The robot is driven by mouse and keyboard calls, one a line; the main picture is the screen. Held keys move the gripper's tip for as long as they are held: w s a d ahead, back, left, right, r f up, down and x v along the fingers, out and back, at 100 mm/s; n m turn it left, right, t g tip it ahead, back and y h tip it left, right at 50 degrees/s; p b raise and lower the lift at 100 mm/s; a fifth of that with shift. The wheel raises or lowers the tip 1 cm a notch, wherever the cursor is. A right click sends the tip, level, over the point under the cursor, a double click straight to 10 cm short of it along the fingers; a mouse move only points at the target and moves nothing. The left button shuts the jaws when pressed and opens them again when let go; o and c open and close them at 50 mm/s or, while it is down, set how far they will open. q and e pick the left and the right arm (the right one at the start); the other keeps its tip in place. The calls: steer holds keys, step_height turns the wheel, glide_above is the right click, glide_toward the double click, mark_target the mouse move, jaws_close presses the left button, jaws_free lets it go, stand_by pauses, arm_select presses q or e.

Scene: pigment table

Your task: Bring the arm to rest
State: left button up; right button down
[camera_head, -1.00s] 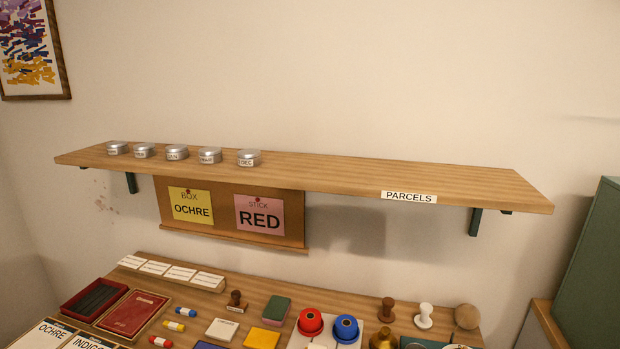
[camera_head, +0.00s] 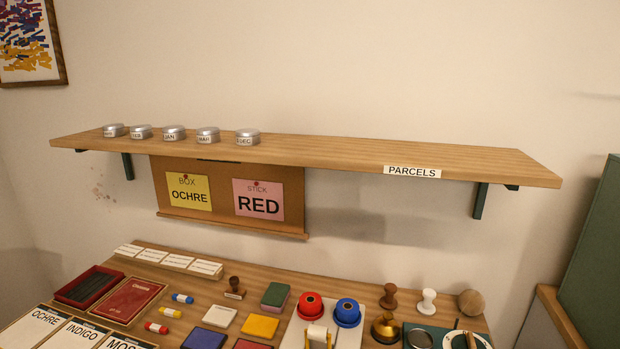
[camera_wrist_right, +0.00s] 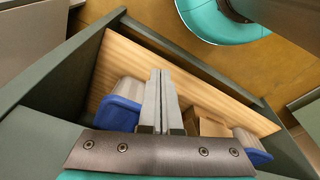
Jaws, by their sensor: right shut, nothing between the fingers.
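My right gripper (camera_wrist_right: 160,105) shows in the right wrist view. Its two grey fingers are pressed together with nothing between them. It is over a wooden surface (camera_wrist_right: 115,65) framed by dark green edges. A small brown block-like thing (camera_wrist_right: 207,125) shows just right of the fingers, partly hidden by the gripper. No arm or gripper of mine shows in the head view. My left gripper is in neither view.
In the head view, a wall shelf (camera_head: 330,152) carries several round tins at its left and a PARCELS label. The table (camera_head: 265,270) below holds cards, boxes, stamps and red and blue spools. A dark green cabinet (camera_head: 595,250) stands at the right.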

steer(key=s+d+f+g+b, duration=0.1)
steer(key=s+d+f+b, duration=0.1)
steer(key=s+f, duration=1)
steer(key=shift+s+d+b, duration=0.15)
steer(key=shift+s+b, duration=0.1)
steer(key=shift+b, duration=0.2)
